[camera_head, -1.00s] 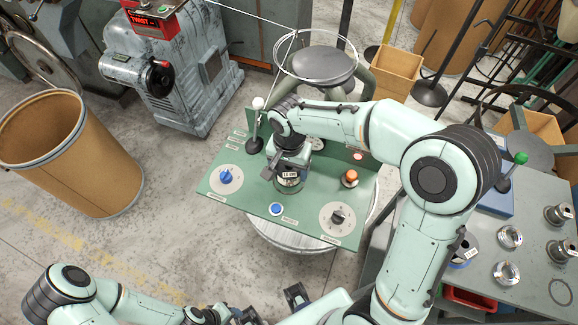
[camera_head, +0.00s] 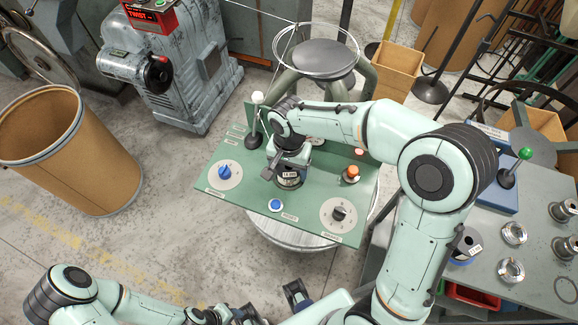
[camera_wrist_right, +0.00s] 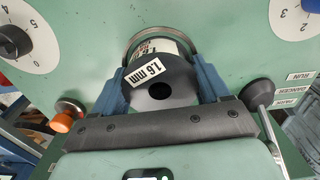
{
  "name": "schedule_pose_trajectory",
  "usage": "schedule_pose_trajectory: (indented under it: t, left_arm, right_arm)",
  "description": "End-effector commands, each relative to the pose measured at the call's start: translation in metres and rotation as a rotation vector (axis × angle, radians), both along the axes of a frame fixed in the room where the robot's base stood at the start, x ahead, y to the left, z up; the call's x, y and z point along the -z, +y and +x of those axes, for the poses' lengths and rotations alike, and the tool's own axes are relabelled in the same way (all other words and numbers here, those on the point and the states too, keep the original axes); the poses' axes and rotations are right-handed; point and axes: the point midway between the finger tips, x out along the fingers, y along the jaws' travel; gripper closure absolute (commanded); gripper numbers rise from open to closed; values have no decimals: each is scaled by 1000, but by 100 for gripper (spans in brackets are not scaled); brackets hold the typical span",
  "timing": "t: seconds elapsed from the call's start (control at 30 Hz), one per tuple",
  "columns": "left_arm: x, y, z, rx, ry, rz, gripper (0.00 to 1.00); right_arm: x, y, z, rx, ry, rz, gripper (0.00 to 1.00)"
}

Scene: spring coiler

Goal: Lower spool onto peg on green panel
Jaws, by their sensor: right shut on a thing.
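My right gripper (camera_head: 289,170) is shut on a dark spool (camera_head: 290,182) labelled 1.6 mm, over the middle of the green panel (camera_head: 262,194). In the right wrist view, two blue fingers of the right gripper (camera_wrist_right: 165,80) clasp opposite sides of the spool (camera_wrist_right: 172,88). Its dark end with a round hole faces the camera, and a metal rim shows at its far end, close to the panel (camera_wrist_right: 222,50). The peg is hidden, and I cannot tell whether the spool touches the panel. My left gripper (camera_head: 270,305) is apart and empty near the bottom edge.
The panel carries a blue knob (camera_head: 224,171), a black knob (camera_head: 339,214), a blue button (camera_head: 275,205), an orange button (camera_head: 352,173) and a white-topped lever (camera_head: 256,120) near the gripper. A grey table (camera_head: 525,240) with several metal parts stands at right.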

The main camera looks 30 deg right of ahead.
Motion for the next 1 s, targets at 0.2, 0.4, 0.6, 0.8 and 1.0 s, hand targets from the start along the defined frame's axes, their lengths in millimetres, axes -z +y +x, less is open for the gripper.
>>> schedule_pose_trajectory:
  t: [0.2,0.4,0.6,0.8,1.0]
  left_arm:
    - [0,0,0,0,0,0,57]
    - [0,0,0,0,0,0,57]
    - [-5,0,2,0,-2,0,57]
    - [-12,0,5,0,-6,0,57]
    - [-17,0,7,0,-8,-1,57]
  right_arm:
    - [0,0,0,0,-1,0,0]
    - [-3,0,0,0,0,0,0]
    - [-34,0,1,1,-6,1,0]
    - [-81,0,1,0,-7,1,0]
    - [-117,0,1,0,-4,1,0]
